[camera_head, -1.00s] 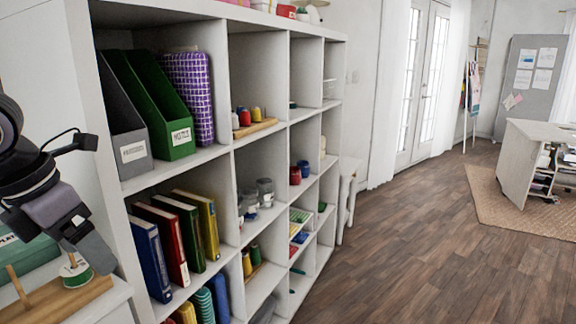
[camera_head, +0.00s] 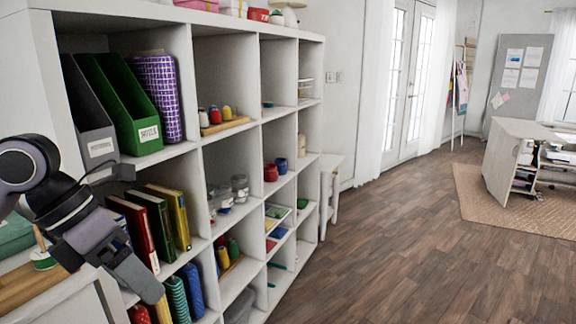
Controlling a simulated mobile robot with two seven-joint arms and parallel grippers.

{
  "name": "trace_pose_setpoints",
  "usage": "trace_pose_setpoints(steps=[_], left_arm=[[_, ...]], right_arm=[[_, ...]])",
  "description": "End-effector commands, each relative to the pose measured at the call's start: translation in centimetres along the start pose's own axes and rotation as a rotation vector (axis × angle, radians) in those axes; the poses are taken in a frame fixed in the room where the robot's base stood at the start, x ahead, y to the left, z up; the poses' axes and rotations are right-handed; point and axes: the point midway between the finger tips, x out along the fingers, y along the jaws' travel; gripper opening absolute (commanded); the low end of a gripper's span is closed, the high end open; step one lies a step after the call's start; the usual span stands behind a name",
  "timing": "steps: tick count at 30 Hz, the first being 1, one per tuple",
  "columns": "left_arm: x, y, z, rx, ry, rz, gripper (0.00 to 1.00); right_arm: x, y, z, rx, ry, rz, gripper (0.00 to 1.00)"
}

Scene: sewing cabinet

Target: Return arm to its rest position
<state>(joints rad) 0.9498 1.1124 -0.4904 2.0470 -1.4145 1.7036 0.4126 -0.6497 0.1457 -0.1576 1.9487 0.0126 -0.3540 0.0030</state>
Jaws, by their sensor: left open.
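My left arm comes in from the left edge, and its gripper (camera_head: 143,284) points down and to the right, in front of the lower left cubbies of the white shelf. The fingers are seen from the side and nothing shows between them. The gripper is open. My right gripper is out of view.
The white cubby shelf (camera_head: 212,147) holds binders, books, jars and thread spools. A white stool (camera_head: 331,190) stands past the shelf.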

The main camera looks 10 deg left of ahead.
Motion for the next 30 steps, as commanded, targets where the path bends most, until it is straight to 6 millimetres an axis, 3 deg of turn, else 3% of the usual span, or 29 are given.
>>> trace_pose_setpoints(steps=[3, 6, 10, 14, 18, 23, 26, 30], left_arm=[[3.5, -4.3, 0.8, 0.01, -0.024, -0.275, 0.85], [5.3, -8.2, 1.6, -0.026, -0.068, -0.529, 0.85], [6.4, -12.2, 2.9, -0.153, -0.153, -0.862, 0.85], [6.5, -13.9, 4.6, -0.367, -0.259, -1.156, 0.85], [7.2, -12.9, 6.4, -0.688, -0.386, -1.402, 0.85], [10.1, -8.6, 6.8, -1.157, -0.533, -1.565, 0.85], [13.5, -5.1, 5.4, -1.493, -0.614, -1.589, 0.85], [19.9, -0.9, 0.7, -1.999, -0.693, -1.509, 0.85]], right_arm=[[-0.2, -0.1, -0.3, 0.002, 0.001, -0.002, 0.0], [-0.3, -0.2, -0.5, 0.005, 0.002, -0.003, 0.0], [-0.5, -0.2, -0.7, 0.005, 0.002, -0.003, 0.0], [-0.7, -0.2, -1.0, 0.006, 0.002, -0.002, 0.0], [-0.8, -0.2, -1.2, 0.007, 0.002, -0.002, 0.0], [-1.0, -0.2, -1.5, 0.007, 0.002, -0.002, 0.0], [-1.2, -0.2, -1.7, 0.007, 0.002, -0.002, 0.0], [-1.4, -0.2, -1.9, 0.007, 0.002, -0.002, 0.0]])
